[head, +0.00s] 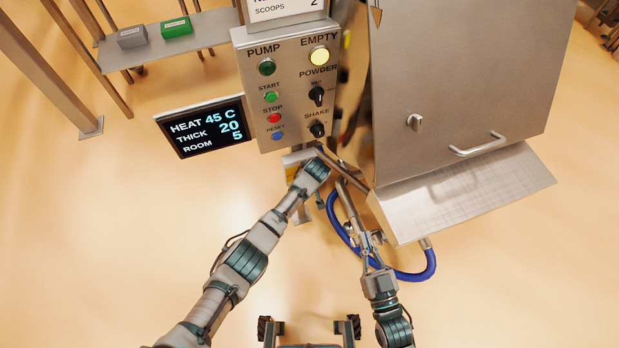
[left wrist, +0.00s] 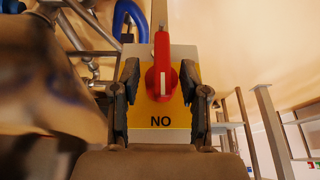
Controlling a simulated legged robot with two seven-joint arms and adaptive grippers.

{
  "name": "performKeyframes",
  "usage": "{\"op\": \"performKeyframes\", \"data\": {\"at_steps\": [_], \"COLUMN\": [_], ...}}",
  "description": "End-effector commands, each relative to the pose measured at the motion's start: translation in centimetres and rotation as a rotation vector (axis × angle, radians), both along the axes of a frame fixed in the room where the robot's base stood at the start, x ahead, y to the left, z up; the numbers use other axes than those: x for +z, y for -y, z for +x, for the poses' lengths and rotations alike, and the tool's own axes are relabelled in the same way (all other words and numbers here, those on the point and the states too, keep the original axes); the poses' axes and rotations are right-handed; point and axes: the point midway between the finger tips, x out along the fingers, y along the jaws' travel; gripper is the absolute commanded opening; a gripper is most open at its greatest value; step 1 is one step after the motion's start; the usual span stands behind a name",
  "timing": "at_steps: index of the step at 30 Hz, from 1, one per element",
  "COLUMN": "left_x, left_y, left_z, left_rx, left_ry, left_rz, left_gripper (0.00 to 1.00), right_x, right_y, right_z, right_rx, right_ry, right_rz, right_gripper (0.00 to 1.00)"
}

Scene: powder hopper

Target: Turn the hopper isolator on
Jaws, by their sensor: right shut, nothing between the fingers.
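The isolator is a grey box with a yellow plate (left wrist: 162,112) and a red rotary handle (left wrist: 162,72), in the left wrist view. The handle stands lengthwise up the picture, and the lettering below it reads "NO" from this side, which is "ON" turned round. My left gripper (left wrist: 160,88) is open, with one finger on each side of the handle and gaps between. In the head view a strip of the yellow plate (head: 291,173) shows beside my left wrist, which hides the rest. My right gripper (head: 372,240) is shut and empty below the hopper.
The control panel (head: 290,88) with buttons and knobs is above my left wrist. The steel hopper cabinet (head: 465,85) and its sloped tray (head: 460,195) are at the right. A blue hose (head: 413,276) loops near my right gripper. A display (head: 205,127) hangs left.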

Motion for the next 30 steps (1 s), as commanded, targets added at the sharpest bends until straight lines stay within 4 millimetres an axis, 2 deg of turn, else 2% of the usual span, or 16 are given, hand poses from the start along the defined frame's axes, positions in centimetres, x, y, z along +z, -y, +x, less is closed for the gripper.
{"op": "performKeyframes", "data": {"at_steps": [9, 15, 30], "left_x": [5.9, 8.3, 8.8], "left_y": [0.9, 1.3, 1.4], "left_z": [-2.2, -3.2, -3.4], "left_rx": [-0.002, 0.0, 0.001], "left_ry": [0.002, -0.001, -0.002], "left_rz": [-0.003, 0.0, 0.001], "left_gripper": [0.44, 0.44, 0.44], "right_x": [0.0, 0.0, -0.1], "right_y": [0.0, 0.0, 0.0], "right_z": [0.0, 0.1, 0.3], "right_rx": [0.0, 0.0, -0.001], "right_ry": [0.001, 0.0, -0.001], "right_rz": [0.0, 0.0, 0.001], "right_gripper": [0.0, 0.0, 0.0]}}
